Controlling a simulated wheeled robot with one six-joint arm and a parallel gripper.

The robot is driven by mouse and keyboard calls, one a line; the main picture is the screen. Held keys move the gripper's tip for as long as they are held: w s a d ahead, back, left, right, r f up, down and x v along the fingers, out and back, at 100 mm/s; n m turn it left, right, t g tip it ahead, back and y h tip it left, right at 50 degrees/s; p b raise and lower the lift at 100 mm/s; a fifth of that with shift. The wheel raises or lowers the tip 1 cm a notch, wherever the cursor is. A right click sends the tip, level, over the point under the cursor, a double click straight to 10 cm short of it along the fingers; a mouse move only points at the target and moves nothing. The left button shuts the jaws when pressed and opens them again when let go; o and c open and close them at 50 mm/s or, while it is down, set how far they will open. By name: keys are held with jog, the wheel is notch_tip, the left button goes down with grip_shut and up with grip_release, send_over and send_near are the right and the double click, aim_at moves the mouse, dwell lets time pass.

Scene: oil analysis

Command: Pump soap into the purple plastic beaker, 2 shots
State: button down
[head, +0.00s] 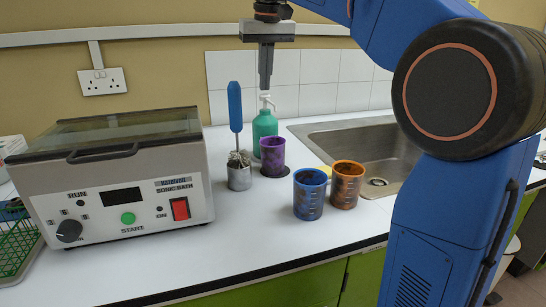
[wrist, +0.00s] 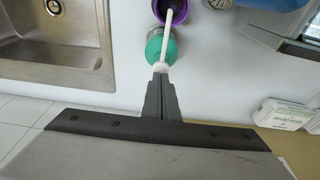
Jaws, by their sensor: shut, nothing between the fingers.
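The green soap bottle (head: 264,127) with a white pump stands upright at the back of the counter. The purple plastic beaker (head: 272,154) stands upright in front of it, on a dark round patch. In the wrist view, the white spout (wrist: 168,22) reaches from the green bottle (wrist: 154,47) over the purple beaker's rim (wrist: 185,4). My gripper (head: 265,88) points down, shut and empty, right over the pump head. In the wrist view, the gripper tips (wrist: 160,72) meet the pump top in the picture; I cannot tell whether they touch.
A blue-handled tool (head: 235,105) stands in a metal cup (head: 239,178) left of the beaker. A sonic bath (head: 120,195) is further left. Blue (head: 308,195) and orange (head: 346,187) beakers stand front right, before the sink (head: 375,155). The front middle counter is clear.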

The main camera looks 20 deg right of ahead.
jog(key=shift+f, duration=0.5)
jog(key=shift+f, duration=0.65)
jog(key=shift+r, duration=1.15)
notch_tip(320, 180, up, 6)
dwell(1.0)
